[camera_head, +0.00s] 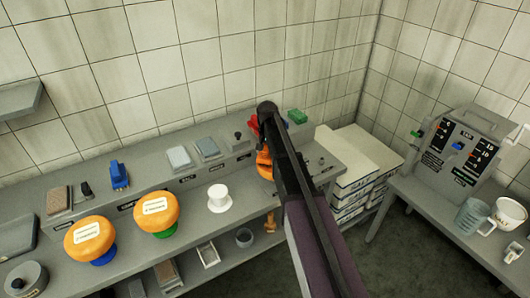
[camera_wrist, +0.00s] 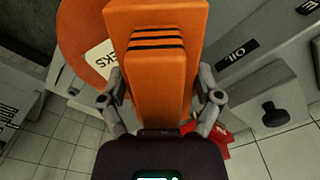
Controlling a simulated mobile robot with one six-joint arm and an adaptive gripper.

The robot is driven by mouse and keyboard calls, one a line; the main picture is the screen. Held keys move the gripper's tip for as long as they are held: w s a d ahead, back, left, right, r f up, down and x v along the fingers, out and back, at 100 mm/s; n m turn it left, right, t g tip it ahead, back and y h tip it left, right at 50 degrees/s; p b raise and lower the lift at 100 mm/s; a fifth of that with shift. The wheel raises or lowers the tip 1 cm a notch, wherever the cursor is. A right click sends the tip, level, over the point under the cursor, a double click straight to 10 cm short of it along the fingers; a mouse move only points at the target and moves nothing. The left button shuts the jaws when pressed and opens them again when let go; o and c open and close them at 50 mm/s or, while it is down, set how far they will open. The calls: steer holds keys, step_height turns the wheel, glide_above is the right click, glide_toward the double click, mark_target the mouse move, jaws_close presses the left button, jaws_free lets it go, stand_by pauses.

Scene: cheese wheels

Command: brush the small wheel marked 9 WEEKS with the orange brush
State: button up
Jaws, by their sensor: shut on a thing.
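My gripper (camera_wrist: 160,88) is shut on the orange brush (camera_wrist: 158,50), a long block with dark stripes, in the wrist view. An orange wheel (camera_wrist: 78,28) with a pale label (camera_wrist: 101,58) ending in "KS" lies behind the brush at the left. The brush overlaps the wheel in the picture; I cannot tell whether they touch. The label's number is hidden. In the head view my arm hides most of the gripper area, where an orange shape (camera_head: 263,160) shows; I cannot tell brush from wheel there.
Two labelled orange wheels stand on a blue stand (camera_head: 103,257) and a green stand (camera_head: 166,232). A white stand (camera_head: 218,198) is empty. A red object (camera_head: 253,124) and a green block (camera_head: 297,116) are near my arm. White boxes (camera_head: 350,178) are stacked right of the bench.

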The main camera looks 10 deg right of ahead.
steer(key=shift+d, duration=0.15)
steer(key=shift+d+f, duration=0.1)
steer(key=shift+d, duration=1.4)
steer(key=shift+d, duration=0.1)
steer(key=shift+d, duration=1.6)
steer(key=shift+s+d, duration=0.15)
steer(key=shift+d, duration=1.5)
